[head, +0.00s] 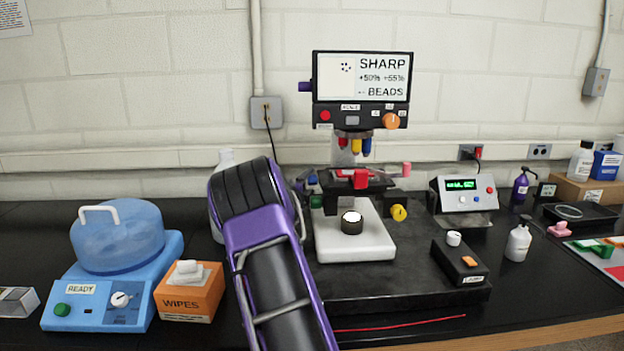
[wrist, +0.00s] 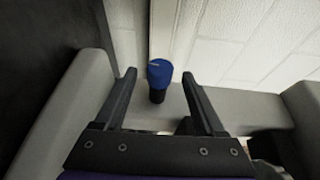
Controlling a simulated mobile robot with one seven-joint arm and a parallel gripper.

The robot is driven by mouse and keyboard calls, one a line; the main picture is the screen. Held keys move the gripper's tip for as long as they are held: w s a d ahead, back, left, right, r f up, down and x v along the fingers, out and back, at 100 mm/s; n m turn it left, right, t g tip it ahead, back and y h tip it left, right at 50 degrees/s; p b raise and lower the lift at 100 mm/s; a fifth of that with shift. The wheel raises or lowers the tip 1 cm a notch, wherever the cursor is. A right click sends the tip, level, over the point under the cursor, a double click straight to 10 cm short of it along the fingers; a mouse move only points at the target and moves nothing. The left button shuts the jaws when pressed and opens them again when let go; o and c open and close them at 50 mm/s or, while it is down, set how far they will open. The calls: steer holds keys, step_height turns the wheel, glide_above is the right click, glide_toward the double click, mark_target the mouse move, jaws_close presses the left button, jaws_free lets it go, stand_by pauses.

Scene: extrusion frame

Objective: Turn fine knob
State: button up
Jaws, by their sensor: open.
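The microscope (head: 352,120) stands on the dark bench, its screen reading "SHARP" and "BEADS". In the wrist view, a blue knob (wrist: 159,72) with a small yellow mark and a black lower part shows between the fingers of my gripper (wrist: 159,76). The fingers are open, one on each side, with a gap to the knob on both sides. I cannot tell how deep the knob sits between them. In the head view my purple and black arm hides most of the gripper. A yellow knob (head: 399,213) is on the microscope's right side. No label says which knob is fine.
A blue-lidded device (head: 112,270) and an orange wipes box (head: 189,293) stand left of my arm. A control box (head: 464,200) and a small black switch box (head: 460,263) are to the right. A red wire (head: 400,324) lies in front of the microscope.

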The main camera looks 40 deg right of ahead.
mark_target(310, 182)
steer(key=shift+x, duration=1.7)
steer(key=shift+c, duration=0.2)
jaws_close()
